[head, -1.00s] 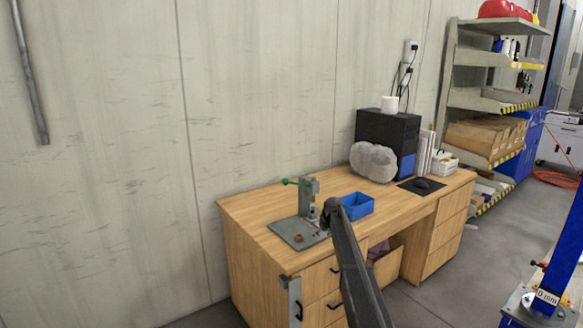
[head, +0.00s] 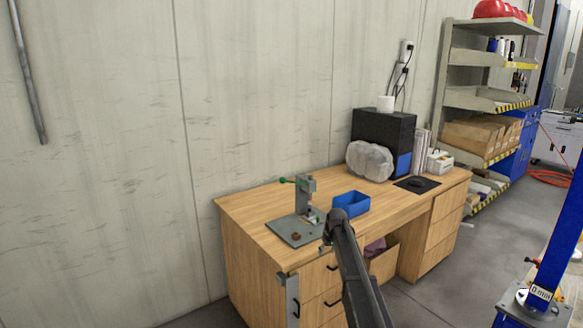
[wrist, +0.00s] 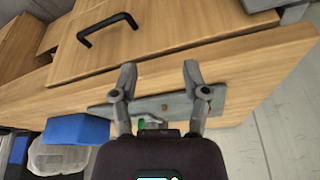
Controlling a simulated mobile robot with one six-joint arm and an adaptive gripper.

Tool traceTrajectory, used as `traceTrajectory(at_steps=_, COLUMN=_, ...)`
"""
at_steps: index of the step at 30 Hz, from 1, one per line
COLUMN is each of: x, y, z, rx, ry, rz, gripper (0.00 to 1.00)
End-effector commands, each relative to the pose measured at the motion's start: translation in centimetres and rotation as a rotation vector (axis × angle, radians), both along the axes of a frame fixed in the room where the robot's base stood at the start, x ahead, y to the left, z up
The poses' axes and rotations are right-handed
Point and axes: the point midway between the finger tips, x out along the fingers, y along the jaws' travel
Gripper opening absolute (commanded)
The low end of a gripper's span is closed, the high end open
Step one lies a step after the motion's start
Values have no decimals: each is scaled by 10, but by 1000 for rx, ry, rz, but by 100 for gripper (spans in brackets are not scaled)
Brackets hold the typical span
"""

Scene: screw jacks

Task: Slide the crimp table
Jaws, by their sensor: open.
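The crimp table (head: 250,213) is a wooden desk with drawers against the wall; its top and front edge show in the wrist view (wrist: 262,62). A small press with a green-knobbed lever (head: 303,190) stands on a grey plate (head: 290,234) at the desk's left end. The plate also shows in the wrist view (wrist: 205,108), with a small brown piece on it. My gripper (wrist: 160,70) is open and empty, its fingers apart over the desk near its front edge.
A blue bin (head: 351,203), a bagged item (head: 369,161), a black box (head: 384,132) and a black pad (head: 417,184) are on the desk. One drawer (head: 384,264) stands open. A shelf rack (head: 480,100) is at right. Grey floor lies before the desk.

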Motion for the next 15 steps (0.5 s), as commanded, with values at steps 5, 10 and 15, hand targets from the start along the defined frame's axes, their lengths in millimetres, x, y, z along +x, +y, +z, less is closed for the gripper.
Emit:
traceTrajectory(at_steps=5, x=-79, y=-8, z=-3, rx=-6, ry=49, rz=-41, gripper=59)
traceTrajectory(at_steps=10, x=-160, y=-15, z=-5, rx=-15, ry=108, rz=-94, gripper=59)
traceTrajectory(at_steps=15, x=-240, y=-23, z=-7, rx=-26, ry=167, rz=-148, gripper=59)
